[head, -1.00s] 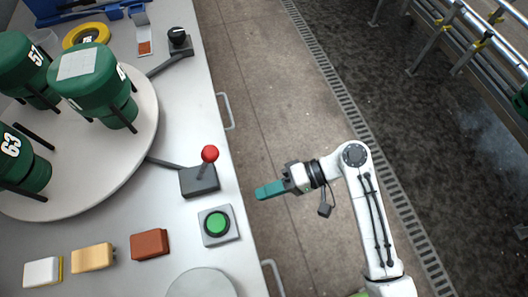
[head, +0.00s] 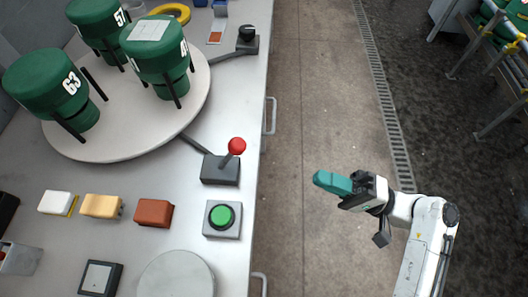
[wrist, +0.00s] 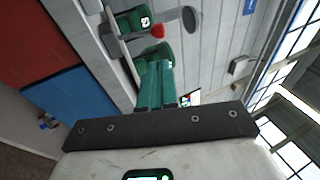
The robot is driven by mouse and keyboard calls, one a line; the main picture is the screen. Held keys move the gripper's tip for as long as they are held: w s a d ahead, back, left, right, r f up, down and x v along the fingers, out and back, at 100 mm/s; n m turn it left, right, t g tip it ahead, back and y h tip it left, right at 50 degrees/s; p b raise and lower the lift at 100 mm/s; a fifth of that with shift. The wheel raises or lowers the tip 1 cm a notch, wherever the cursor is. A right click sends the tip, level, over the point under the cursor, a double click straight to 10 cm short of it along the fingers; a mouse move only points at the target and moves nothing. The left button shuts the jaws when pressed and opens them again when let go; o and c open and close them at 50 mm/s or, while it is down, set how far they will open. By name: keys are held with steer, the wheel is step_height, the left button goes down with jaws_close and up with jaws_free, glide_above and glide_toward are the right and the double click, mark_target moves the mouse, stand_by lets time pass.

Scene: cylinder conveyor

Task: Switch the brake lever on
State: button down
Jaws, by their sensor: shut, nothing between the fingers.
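The brake lever with a red ball knob (head: 237,146) stands on a dark box (head: 220,169) near the right edge of the table in the head view. Its stick leans to the right. The red knob also shows in the wrist view (wrist: 158,31). A second lever with a black knob (head: 247,33) stands farther back on the table. My gripper (head: 326,180), with green fingers, is off the table to the right of the red lever, apart from it. Its fingers are together and empty; they also show in the wrist view (wrist: 154,88).
A green button (head: 222,217) on a grey box sits in front of the red lever. A round white turntable (head: 140,135) bears green numbered cylinders (head: 48,88). Coloured blocks (head: 153,213) lie at the front. Handles (head: 270,115) stick out from the table's side.

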steer(key=p, duration=0.3)
glide_toward(230, 157)
step_height(230, 157, up, 5)
steer(key=w+a, duration=0.1)
steer(key=a, duration=0.1)
steer(key=shift+w+a, duration=0.3)
steer(key=shift+a, duration=0.35)
